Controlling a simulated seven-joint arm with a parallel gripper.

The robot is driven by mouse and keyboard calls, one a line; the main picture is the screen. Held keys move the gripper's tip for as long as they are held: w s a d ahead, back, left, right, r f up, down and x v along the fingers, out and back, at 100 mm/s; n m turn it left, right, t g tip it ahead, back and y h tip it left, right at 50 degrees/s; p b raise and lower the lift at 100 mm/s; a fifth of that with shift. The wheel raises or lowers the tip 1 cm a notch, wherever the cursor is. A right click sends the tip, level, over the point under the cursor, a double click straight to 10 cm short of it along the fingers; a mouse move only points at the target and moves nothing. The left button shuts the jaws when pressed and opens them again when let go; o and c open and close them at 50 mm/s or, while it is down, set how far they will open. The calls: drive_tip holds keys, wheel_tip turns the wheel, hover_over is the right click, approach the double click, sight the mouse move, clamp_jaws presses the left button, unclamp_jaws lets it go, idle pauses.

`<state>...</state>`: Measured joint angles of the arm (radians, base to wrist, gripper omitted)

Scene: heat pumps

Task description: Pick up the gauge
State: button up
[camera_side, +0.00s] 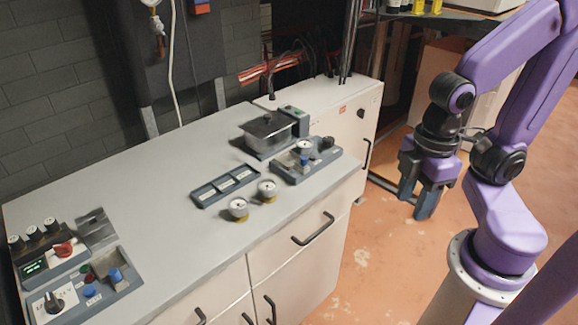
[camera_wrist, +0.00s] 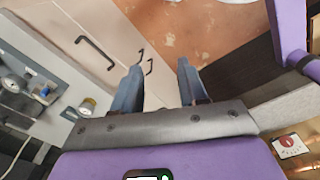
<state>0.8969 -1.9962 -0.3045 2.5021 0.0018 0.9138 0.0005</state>
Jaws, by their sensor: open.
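Two loose round gauges with white dials stand on the grey counter, near its front edge: one gauge (camera_side: 238,208) on the left and a second gauge (camera_side: 267,190) just right of it. Another white dial (camera_side: 305,147) sits on the grey panel with a blue knob. My gripper (camera_side: 416,201) is open and empty, pointing down past the counter's right end, well apart from the gauges. In the wrist view its two blue-grey fingers (camera_wrist: 160,66) are spread over floor and cabinet front. A loose gauge (camera_wrist: 87,106) shows at left there; I cannot tell which one.
A shallow dark tray with compartments (camera_side: 224,186) lies behind the loose gauges. A control box with knobs (camera_side: 85,286) is at the left. Cabinet handles (camera_side: 313,229) stick out in front. The counter's middle (camera_side: 145,205) is clear.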

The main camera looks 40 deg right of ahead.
idle(0.3)
drive_tip(key=o, duration=0.8)
